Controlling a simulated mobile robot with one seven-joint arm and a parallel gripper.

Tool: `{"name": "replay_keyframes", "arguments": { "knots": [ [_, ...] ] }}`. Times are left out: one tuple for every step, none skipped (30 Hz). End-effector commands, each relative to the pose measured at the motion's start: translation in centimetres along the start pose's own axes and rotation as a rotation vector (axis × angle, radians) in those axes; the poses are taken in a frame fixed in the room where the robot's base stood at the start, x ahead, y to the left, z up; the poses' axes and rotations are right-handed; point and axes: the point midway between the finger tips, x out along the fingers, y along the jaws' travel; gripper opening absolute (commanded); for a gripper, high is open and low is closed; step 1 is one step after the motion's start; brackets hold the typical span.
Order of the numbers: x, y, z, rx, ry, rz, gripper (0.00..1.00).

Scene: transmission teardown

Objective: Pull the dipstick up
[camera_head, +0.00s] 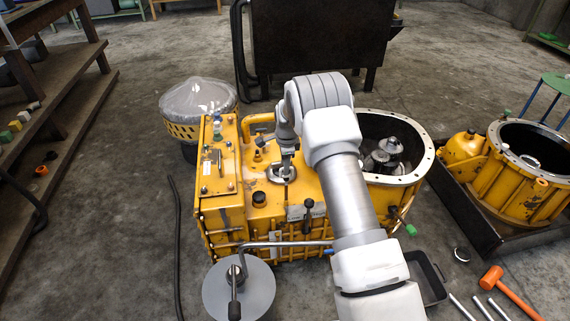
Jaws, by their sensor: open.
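The yellow transmission housing (325,202) stands on the floor in the middle of the view. My gripper (286,170) points down at its top face, just above or at a pale round metal fitting (276,178). The gripper is open, but its fingers are small and partly merge with the fitting. I cannot make out the dipstick for certain; it may be at this fitting, partly hidden by my gripper. I cannot tell whether the fingers touch anything.
A yellow lifting loop or pipe (258,122) and a black cap (259,199) rise from the housing near my gripper. The open bell end (366,114) is at right. A grey round stand (239,292) is in front. An orange hammer (507,290) lies on the floor.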

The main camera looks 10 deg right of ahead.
Motion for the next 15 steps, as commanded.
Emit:
{"name": "replay_keyframes", "arguments": {
  "knots": [
    [0.0, 0.0, 0.0, 0.0, 0.0, 0.0, 0.43],
    [-0.1, 0.0, 0.0, 0.0, 0.0, 0.0, 0.43],
    [-0.3, 0.0, 0.0, 0.0, 0.0, -0.001, 0.43],
    [-0.5, -0.1, 0.0, 0.0, 0.0, -0.001, 0.43],
    [-0.8, -0.1, 0.0, 0.0, 0.0, -0.001, 0.43],
    [-1.3, -0.1, 0.0, 0.0, 0.0, -0.001, 0.43],
    [-1.7, -0.1, 0.0, 0.0, 0.001, -0.001, 0.43],
    [-2.3, -0.1, 0.0, 0.0, 0.001, -0.001, 0.43],
    [-3.2, -0.1, 0.0, 0.0, 0.001, -0.002, 0.43],
    [-3.8, -0.1, 0.0, 0.0, 0.001, -0.002, 0.43],
    [-4.6, -0.2, 0.0, 0.001, 0.001, -0.003, 0.43],
    [-5.6, -0.2, 0.0, 0.001, 0.001, -0.004, 0.43],
    [-6.4, -0.2, 0.0, 0.001, 0.0, -0.004, 0.43],
    [-7.1, -0.2, 0.0, 0.001, 0.0, -0.003, 0.43],
    [-8.1, -0.2, 0.0, 0.0, 0.0, -0.003, 0.43]
  ]
}}
